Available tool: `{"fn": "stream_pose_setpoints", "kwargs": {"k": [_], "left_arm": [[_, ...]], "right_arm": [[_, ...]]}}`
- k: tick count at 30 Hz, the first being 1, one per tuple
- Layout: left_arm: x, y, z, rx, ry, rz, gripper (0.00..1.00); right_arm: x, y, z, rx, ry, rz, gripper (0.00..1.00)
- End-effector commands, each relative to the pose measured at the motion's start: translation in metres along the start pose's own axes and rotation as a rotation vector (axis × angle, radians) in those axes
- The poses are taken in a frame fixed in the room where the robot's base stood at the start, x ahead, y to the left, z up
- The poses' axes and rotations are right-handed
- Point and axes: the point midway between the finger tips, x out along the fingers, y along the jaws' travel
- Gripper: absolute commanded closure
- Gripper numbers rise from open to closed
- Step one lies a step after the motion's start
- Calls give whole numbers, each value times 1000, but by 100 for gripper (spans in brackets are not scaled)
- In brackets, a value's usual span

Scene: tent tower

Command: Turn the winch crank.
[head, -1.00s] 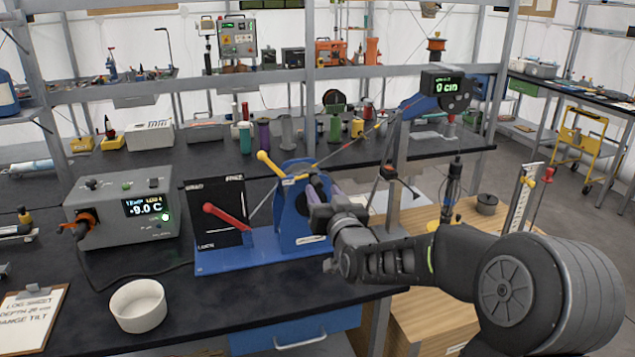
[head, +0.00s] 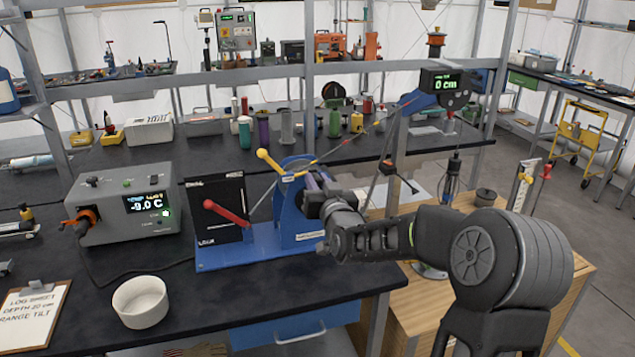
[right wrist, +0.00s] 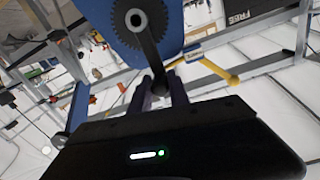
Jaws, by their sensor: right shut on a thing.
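The blue winch (head: 290,222) stands on a blue base on the black bench in the head view. It has a yellow-knobbed lever (head: 264,155) on top and a red lever (head: 222,212) in front of a black panel. In the head view my right gripper (head: 316,184) is at the winch's right side, and my wrist hides most of the crank. My left gripper is not in view.
A grey control box (head: 125,212) reading -9.0 C stands left of the winch. A white bowl (head: 140,300) and a clipboard (head: 35,308) are at the front left. A blue display head (head: 444,84) reads 0 cm above a hanging probe (head: 453,175).

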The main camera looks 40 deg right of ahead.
Motion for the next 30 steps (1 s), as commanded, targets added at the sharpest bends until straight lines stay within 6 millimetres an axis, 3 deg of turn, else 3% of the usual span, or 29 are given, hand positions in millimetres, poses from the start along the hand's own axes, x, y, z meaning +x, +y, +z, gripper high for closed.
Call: {"fn": "stream_pose_setpoints", "kwargs": {"k": [6,30], "left_arm": [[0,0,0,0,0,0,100],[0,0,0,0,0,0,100]], "right_arm": [[0,0,0,0,0,0,100],[0,0,0,0,0,0,100]]}}
